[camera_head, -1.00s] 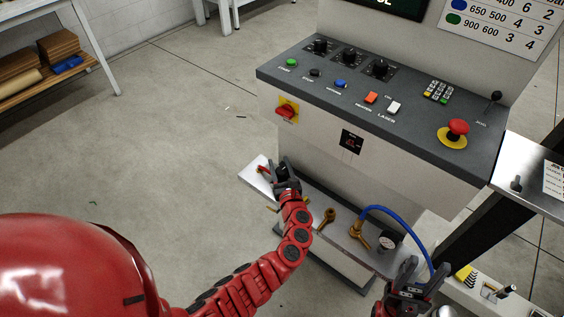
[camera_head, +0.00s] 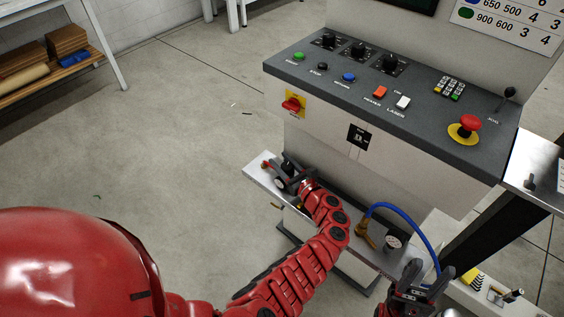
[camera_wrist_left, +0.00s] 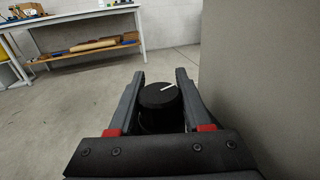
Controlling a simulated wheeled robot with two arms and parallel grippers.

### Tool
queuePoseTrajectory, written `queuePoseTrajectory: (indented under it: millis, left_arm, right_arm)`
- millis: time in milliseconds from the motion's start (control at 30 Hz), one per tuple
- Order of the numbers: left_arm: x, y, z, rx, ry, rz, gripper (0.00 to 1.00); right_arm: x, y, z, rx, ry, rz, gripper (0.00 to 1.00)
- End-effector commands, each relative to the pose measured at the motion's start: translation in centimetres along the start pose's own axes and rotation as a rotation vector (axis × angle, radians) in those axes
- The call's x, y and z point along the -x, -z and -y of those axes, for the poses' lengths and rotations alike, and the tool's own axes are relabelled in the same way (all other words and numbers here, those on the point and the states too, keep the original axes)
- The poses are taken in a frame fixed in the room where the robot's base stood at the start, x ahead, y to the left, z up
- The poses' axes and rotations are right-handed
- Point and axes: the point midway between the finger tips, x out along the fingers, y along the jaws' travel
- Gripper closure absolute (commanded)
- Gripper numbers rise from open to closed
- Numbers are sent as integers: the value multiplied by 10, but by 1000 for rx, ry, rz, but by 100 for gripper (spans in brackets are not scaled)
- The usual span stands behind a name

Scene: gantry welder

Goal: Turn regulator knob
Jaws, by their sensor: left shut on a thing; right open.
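The regulator knob (camera_wrist_left: 160,96) is black and round with a white line on top. In the left wrist view it sits between the two fingers of my left gripper (camera_wrist_left: 160,88). In the head view my left gripper (camera_head: 288,172) is shut on the knob at the left end of the metal shelf, under the control panel; the gripper hides most of the knob there. My right gripper (camera_head: 428,284) is open and empty at the bottom right, near the shelf's right end.
The control panel (camera_head: 330,75) overhangs the metal shelf (camera_head: 258,174). A blue hose (camera_head: 410,212), brass fitting (camera_head: 365,235) and gauge (camera_head: 393,241) stand along the shelf. A red-and-yellow switch (camera_head: 292,104) is on the front.

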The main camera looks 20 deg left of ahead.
Motion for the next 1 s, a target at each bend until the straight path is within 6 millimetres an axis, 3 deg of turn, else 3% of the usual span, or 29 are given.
queuePoseTrajectory:
  millis: [233, 267, 433, 767, 1000]
  left_arm:
    - [0, 2, -1, -2, -2, -3, 100]
    - [-1, 2, -1, -2, -2, -3, 49]
    - [0, 1, -1, -2, -1, -2, 21]
    - [0, -4, 0, 0, 0, 0, 21]
    - [0, -44, 0, 3, 3, 1, 21]
  right_arm:
    - [0, 0, 0, 0, 0, 0, 50]
    - [0, 0, 0, 0, 0, 0, 50]
    - [0, 0, 0, 0, 0, 0, 50]
    - [-3, 0, 0, 0, 0, 0, 50]
    - [-26, 4, -1, 0, 0, 0, 50]
